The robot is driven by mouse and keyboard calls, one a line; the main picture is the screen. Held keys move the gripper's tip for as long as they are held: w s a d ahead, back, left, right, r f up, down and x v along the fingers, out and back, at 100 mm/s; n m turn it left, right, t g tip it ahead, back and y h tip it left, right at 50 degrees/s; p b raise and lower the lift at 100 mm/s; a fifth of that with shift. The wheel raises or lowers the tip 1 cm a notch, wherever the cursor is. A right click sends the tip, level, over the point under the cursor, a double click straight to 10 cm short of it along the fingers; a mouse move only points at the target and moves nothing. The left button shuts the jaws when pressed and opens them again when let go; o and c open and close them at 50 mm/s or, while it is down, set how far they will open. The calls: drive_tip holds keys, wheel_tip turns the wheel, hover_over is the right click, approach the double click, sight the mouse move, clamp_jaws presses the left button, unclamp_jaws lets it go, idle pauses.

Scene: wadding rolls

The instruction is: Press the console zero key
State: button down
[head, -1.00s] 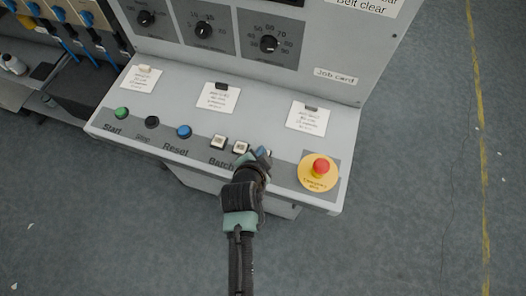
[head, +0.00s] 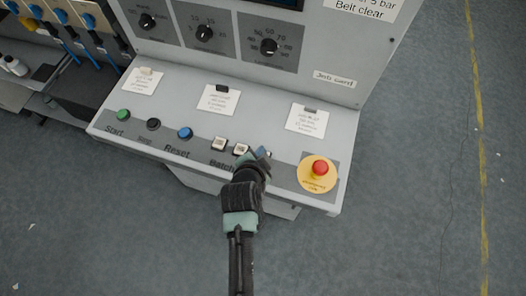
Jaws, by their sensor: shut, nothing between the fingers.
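The console (head: 268,106) has a sloped panel with a row of controls along its front edge. Two pale square keys, a left one (head: 219,143) and a right one (head: 240,149), sit above the "Batch" label. Their markings are too small to read, so I cannot tell which is the zero key. My gripper (head: 262,153) is shut and empty at the front of the panel, just right of the right square key. It hides the panel beneath it and part of the lettering. I cannot tell whether its tip touches anything.
A red emergency stop button (head: 319,167) on a yellow disc stands right of my gripper. Green start (head: 123,115), black stop (head: 153,123) and blue reset (head: 185,132) buttons lie left. Three paper cards lie behind the controls. Dials are on the upright face.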

wheel_tip(320, 180, up, 5)
drive_tip(key=p, duration=0.4)
idle(0.3)
idle(0.7)
drive_tip(key=w+d+r+n+t+b, duration=0.1)
drive_tip(key=w+r+n+t, duration=0.2)
drive_tip(key=r, duration=0.8)
drive_tip(key=w+d+r+n+t+b, duration=0.1)
drive_tip(key=w+r+t, duration=0.25)
drive_tip(key=r, duration=0.75)
drive_tip(key=w+r+n+t+b, duration=0.15)
drive_tip(key=w+r, duration=0.25)
drive_tip(key=r, duration=0.7)
drive_tip(key=s+r+n+t, duration=0.2)
drive_tip(key=s+r, duration=0.3)
drive_tip(key=r, duration=0.5)
drive_tip(key=s+a+r+n+t+y+b, duration=0.1)
drive_tip(key=s+r+t, duration=0.4)
drive_tip(key=r, duration=0.6)
drive_tip(key=s+r+n+t+y, duration=0.1)
drive_tip(key=s+r+n+t, duration=0.2)
drive_tip(key=s+r, duration=0.3)
wheel_tip(320, 180, up, 4)
drive_tip(key=shift+s+a+r, duration=0.15)
drive_tip(key=shift+s+a, duration=0.05)
drive_tip(key=shift+s, duration=0.1)
